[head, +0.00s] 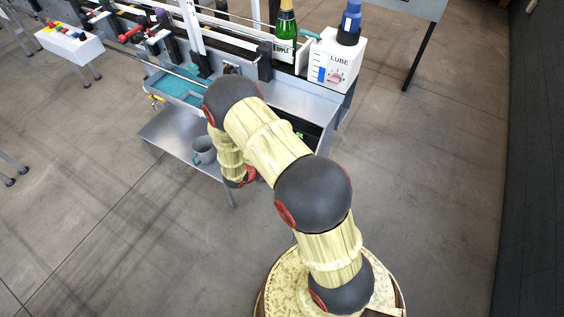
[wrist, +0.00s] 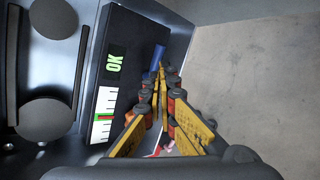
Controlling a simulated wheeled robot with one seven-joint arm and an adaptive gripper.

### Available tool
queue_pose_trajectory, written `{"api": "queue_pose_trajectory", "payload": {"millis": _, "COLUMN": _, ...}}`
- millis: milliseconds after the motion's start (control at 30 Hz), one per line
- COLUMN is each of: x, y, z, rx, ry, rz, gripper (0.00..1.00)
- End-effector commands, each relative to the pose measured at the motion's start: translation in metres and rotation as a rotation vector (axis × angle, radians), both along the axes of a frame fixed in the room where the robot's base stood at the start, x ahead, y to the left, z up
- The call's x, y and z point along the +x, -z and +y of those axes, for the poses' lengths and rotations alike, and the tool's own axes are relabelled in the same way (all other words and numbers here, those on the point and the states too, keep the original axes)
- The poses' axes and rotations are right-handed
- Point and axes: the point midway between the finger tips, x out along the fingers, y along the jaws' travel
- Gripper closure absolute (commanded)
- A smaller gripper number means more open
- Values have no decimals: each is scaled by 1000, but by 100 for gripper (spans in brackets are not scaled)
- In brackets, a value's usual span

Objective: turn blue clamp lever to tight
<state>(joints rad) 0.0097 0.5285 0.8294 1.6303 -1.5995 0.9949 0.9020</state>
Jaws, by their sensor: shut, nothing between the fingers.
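In the wrist view, a blue piece (wrist: 156,57), which looks like the blue clamp lever, sits at the right edge of a dark panel (wrist: 97,100). My gripper (wrist: 165,70) is shut and empty, with its yellow fingers together. Its tips are right beside the lower end of the blue piece; I cannot tell whether they touch. The panel shows a green "OK" (wrist: 114,62) and a scale with a red mark (wrist: 103,117). In the head view my arm hides the lever and the fingers.
A green bottle (head: 286,30) and a white LUBE container (head: 336,60) with a blue top stand on the machine. A grey cup (head: 203,150) is on the lower shelf (head: 165,135). A teal tray (head: 180,87) is left of my arm. The floor at right is clear.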

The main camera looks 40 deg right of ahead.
Motion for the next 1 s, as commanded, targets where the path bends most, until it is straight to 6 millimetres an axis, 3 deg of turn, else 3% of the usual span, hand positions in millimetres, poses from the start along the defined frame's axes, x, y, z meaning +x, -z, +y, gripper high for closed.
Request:
{"api": "queue_pose_trajectory", "payload": {"millis": 200, "x": 3, "y": 27, "z": -38, "rx": -1, "ry": 4, "rz": 0, "gripper": 100}}
{"api": "queue_pose_trajectory", "payload": {"millis": 500, "x": 8, "y": 48, "z": -74, "rx": 0, "ry": 2, "rz": -1, "gripper": 100}}
{"api": "queue_pose_trajectory", "payload": {"millis": 1000, "x": 9, "y": 52, "z": -81, "rx": -1, "ry": 0, "rz": -1, "gripper": 100}}
